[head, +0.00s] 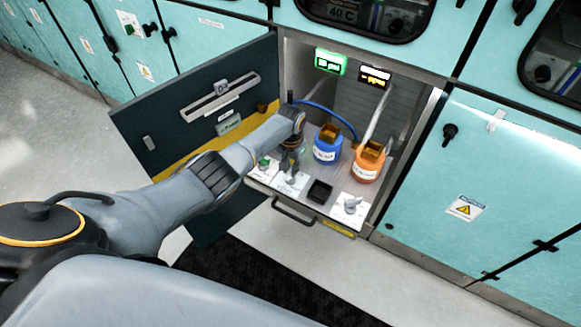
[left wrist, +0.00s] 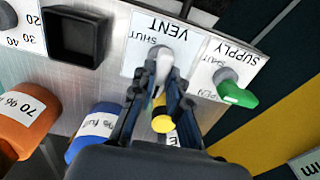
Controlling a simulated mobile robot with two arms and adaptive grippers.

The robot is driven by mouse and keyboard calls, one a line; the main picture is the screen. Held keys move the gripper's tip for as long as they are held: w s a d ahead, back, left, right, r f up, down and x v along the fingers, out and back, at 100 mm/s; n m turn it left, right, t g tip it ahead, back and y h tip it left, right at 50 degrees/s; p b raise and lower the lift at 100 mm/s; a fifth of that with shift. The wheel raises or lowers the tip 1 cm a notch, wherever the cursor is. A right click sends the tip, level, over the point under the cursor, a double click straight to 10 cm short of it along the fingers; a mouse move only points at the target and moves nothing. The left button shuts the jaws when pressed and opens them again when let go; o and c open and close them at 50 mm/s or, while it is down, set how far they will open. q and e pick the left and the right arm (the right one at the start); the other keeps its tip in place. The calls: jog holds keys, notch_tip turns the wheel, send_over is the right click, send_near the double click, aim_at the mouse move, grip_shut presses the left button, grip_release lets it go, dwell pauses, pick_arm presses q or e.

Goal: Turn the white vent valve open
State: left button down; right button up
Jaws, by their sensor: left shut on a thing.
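The white vent valve (left wrist: 162,54) sits on a white card labelled VENT (left wrist: 138,40) in the left wrist view, with SHUT printed beside the knob. My left gripper (left wrist: 162,78) is shut on the valve's handle, one dark finger on each side. A round yellow piece shows between the fingers; what it belongs to is unclear. In the head view my left gripper (head: 290,168) points down onto the VENT card (head: 289,186) and hides most of the valve. The OPEN end of the card is mostly covered by the gripper. My right gripper is out of view.
The green-handled supply valve (left wrist: 237,94) stands close beside the gripper. A black square recess (head: 319,191), a grey dial knob (head: 352,204), a blue bottle (head: 328,150) and an orange bottle (head: 369,165) stand to the right. An open dark door (head: 150,118) flanks the left.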

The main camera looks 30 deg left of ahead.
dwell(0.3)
pick_arm(q)
jog(key=c, duration=1.3)
grip_release()
jog(key=shift+r, duration=0.1)
notch_tip(320, 180, up, 12)
